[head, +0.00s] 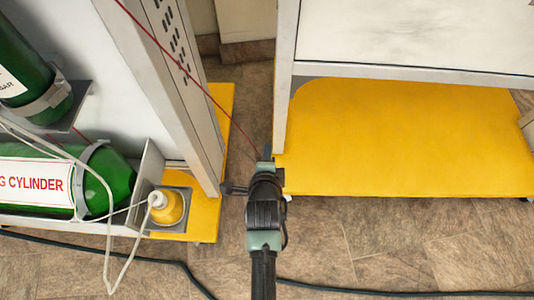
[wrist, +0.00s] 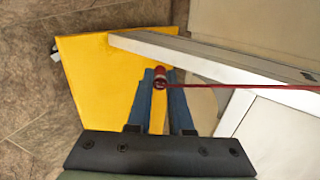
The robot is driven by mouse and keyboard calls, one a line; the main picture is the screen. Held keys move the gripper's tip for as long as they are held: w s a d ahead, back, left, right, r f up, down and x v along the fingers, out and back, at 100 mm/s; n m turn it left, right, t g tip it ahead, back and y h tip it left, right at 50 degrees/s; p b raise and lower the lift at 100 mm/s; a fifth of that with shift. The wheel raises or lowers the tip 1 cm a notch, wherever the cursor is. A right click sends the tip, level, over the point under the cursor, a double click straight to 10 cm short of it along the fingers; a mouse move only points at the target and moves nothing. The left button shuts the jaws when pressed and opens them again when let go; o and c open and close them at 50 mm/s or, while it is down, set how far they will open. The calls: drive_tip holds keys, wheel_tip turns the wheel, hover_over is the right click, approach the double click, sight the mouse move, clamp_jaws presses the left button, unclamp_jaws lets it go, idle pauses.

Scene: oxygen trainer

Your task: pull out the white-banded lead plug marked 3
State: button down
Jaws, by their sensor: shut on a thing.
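In the wrist view, my gripper (wrist: 160,84) has its two blue fingers closed on a small red plug (wrist: 160,72) at their tips. A thin red lead (wrist: 240,87) runs from the plug to the right. The plug is too small for me to read a number or make out a white band. No socket shows around it. In the head view, my gripper (head: 266,153) hangs in the gap between two panel stands, and the red lead (head: 190,75) runs from it up to the left. The plug itself is hidden there.
The left stand holds green cylinders (head: 115,183), a yellow-and-white fitting (head: 167,207) and a looped white hose (head: 112,235). A yellow base (head: 380,150) lies under the right stand. A dark cable (head: 330,289) crosses the tiled floor. The floor in front is otherwise clear.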

drive_tip(key=c, duration=0.7)
unclamp_jaws()
drive_tip(key=shift+c, duration=0.2)
drive_tip(key=shift+s, duration=0.1)
drive_tip(key=p+v, duration=0.5)
drive_tip(key=v, duration=0.8)
drive_tip(key=shift+r, duration=0.1)
